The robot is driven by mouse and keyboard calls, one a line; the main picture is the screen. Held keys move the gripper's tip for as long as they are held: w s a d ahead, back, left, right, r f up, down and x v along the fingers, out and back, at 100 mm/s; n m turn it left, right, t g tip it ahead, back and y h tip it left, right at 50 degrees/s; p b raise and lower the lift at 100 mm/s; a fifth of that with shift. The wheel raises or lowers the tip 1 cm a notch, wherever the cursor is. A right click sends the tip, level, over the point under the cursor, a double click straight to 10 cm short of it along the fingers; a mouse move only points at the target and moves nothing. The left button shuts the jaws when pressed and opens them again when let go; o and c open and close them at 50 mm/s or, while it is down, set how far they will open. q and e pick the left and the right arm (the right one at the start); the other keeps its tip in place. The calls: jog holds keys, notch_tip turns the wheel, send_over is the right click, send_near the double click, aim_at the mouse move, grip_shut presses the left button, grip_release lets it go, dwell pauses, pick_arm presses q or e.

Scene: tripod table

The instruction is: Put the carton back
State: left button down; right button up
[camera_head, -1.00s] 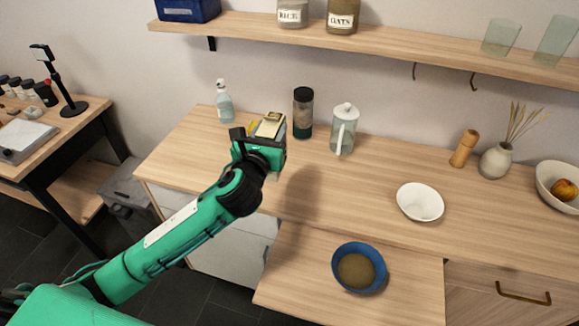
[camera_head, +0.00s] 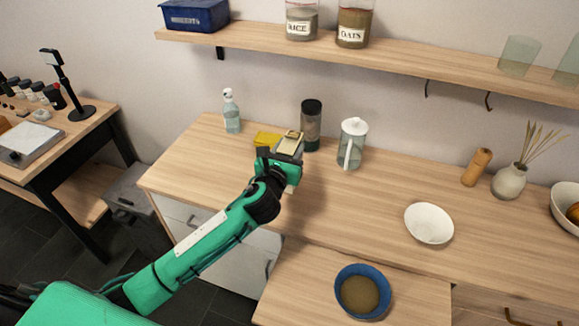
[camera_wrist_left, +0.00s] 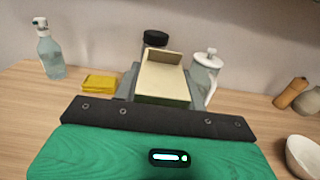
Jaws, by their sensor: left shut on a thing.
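The carton (camera_head: 291,141), a pale yellow box, is held in my left gripper (camera_head: 287,158) above the back left part of the counter. In the left wrist view the carton (camera_wrist_left: 164,78) stands out beyond the dark gripper edge, with its pale top facing the camera. My left gripper is shut on it. The fingers and the carton's lower part are mostly hidden. My right gripper is in neither current view.
Close behind the carton stand a dark-lidded jar (camera_head: 311,128) and a white-lidded glass pitcher (camera_head: 351,145). A yellow cloth (camera_head: 266,139) and a spray bottle (camera_head: 231,113) are to the left. A white bowl (camera_head: 429,224) stands right. A shelf (camera_head: 400,68) hangs above.

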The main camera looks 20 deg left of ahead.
pick_arm(q)
notch_tip(320, 180, down, 5)
jog(key=shift+f+b, duration=0.2)
jog(key=shift+b, duration=0.1)
jog(key=shift+f, duration=0.45)
pick_arm(e)
jog(key=shift+w+d+f, duration=0.15)
jog(key=shift+d+f, duration=0.2)
jog(key=shift+d, duration=0.1)
pick_arm(q)
jog(key=shift+f, duration=0.2)
jog(key=c, duration=0.8)
grip_release()
pick_arm(e)
jog(key=shift+a+f, duration=0.1)
jog(key=shift+a, duration=0.15)
pick_arm(q)
jog(key=shift+r, duration=0.15)
